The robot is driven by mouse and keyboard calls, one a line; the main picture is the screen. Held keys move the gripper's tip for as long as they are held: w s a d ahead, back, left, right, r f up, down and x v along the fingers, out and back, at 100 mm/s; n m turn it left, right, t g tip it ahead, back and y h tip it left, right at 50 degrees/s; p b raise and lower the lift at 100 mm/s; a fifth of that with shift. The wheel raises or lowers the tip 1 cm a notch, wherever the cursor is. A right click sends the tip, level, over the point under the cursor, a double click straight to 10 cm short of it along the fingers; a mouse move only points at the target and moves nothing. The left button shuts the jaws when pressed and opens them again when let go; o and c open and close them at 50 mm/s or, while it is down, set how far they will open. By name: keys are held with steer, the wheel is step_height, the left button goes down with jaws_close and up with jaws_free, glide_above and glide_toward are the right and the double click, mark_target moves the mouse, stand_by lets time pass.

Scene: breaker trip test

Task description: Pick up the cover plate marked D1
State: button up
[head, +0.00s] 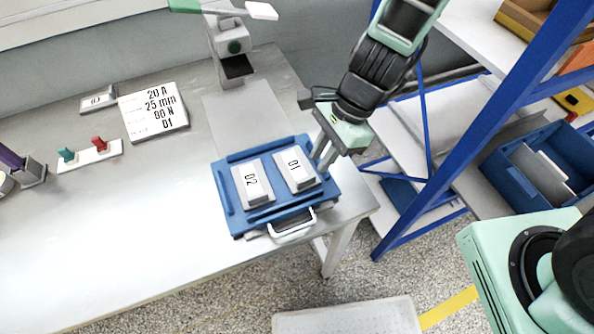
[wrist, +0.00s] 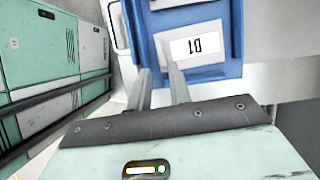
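The cover plate marked D1 (head: 295,169) is a light grey block with a white label. It lies in a blue tray (head: 236,225), right of a similar plate marked D2 (head: 252,183). My gripper (head: 321,158) points down at the tray's right side, beside D1. In the wrist view its two fingers (wrist: 158,72) are apart with nothing held between them. The D1 plate (wrist: 196,70) shows just beyond the fingertips, its label upside down. The right finger overlaps the plate's edge in that view; I cannot tell whether it touches.
The tray sits near the grey table's (head: 110,235) front right corner, its handle (head: 292,223) facing front. Behind stands a press-like device (head: 232,45). A lettered sign (head: 153,111) and a strip with teal and red levers (head: 90,156) lie left. Blue-framed shelving (head: 490,110) stands right.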

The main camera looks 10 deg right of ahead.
mark_target(307, 178)
steer(key=shift+b+x, duration=0.7)
steer(key=shift+x, duration=2.45)
steer(key=shift+a+r, duration=0.1)
steer(key=shift+a, duration=0.05)
jaws_close()
